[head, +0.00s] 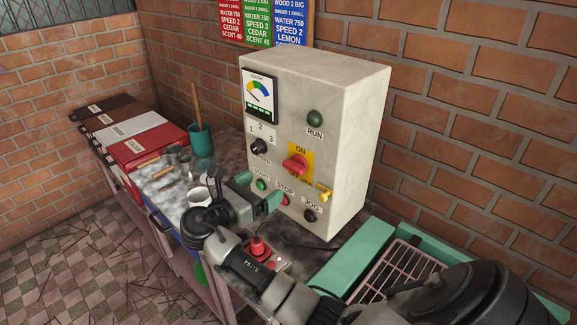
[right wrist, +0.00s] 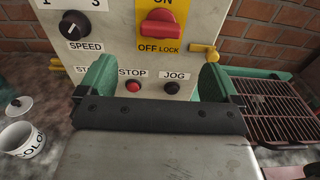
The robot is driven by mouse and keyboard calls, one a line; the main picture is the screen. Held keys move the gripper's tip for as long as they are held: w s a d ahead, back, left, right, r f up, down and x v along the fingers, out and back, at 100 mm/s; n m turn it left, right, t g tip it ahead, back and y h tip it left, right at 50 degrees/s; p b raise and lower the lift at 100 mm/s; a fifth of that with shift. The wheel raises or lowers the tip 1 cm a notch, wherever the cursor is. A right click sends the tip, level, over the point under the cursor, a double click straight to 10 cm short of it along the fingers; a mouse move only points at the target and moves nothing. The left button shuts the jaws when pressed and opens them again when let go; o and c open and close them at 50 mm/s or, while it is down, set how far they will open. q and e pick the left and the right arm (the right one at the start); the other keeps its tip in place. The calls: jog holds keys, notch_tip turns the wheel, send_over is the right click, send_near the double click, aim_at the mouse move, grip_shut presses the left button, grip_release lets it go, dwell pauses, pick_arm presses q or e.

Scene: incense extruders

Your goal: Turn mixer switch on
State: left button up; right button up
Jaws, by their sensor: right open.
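The pale control box (head: 345,125) stands on the bench. Its red switch (head: 296,165) sits on a yellow plate between ON above and OFF below; its handle looks roughly sideways. The switch also shows at the top of the right wrist view (right wrist: 160,27), above OFF LOCK. No label naming the mixer is readable. My right gripper (head: 259,190) is open and empty in front of the panel, below the switch and not on it. In the right wrist view its green fingers (right wrist: 155,87) are spread either side of the STOP and JOG buttons. My left gripper is not in view.
A black SPEED knob (head: 259,146), a green RUN light (head: 314,117) and a yellow lock piece (head: 325,192) are on the panel. A white cup (head: 198,196) and teal pot (head: 201,141) stand left. A rack (head: 395,270) lies at right.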

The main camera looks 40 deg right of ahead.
aim_at(291, 168)
jog(key=d+p, duration=0.1)
jog(key=d, duration=0.2)
jog(key=d+p, duration=0.1)
jog(key=d, duration=0.2)
jog(key=d+p, duration=0.1)
jog(key=d, duration=0.3)
jog(key=shift+w+r, duration=0.15)
jog(key=shift+w, duration=0.25)
jog(key=shift+d, duration=0.4)
jog(key=shift+c, duration=0.2)
jog(key=c, duration=0.9)
